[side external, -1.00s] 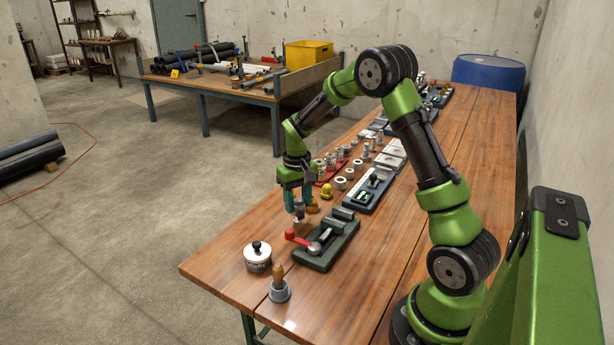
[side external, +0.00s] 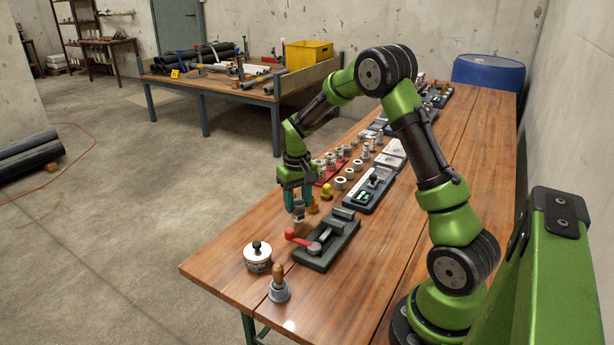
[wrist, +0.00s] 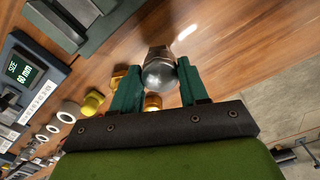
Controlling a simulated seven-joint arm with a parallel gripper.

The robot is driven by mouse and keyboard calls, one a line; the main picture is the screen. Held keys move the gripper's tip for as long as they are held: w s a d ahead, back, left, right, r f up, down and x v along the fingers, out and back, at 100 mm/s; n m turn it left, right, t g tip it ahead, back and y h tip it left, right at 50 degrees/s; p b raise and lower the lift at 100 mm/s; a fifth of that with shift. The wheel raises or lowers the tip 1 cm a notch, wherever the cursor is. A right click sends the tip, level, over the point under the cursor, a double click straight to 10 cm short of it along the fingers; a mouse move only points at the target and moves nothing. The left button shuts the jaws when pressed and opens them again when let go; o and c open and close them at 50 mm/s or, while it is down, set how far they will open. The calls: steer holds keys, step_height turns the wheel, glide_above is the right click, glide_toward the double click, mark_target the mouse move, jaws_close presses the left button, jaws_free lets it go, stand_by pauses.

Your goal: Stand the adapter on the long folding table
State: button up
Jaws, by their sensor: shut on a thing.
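My gripper (side external: 299,202) is shut on the adapter (side external: 298,212), a small grey, metallic-looking piece that hangs between the teal fingertips. In the wrist view the adapter (wrist: 158,74) shows a shiny round end and a brownish collar, pinched between the two fingers of my gripper (wrist: 160,82). It is low over the long folding table (side external: 225,262), just behind the red-handled clamp block. I cannot tell whether its lower end touches the wood.
A dark green block with a red lever (side external: 326,243) lies close in front. Yellow fittings (side external: 326,192) stand behind. The left strip of tabletop is clear.

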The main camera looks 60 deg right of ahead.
steer(key=shift+f, duration=0.65)
stand_by(0.7)
steer(key=o, duration=1.2)
steer(key=shift+o, duration=0.5)
steer(key=shift+o, duration=0.5)
steer(key=shift+r, duration=3.55)
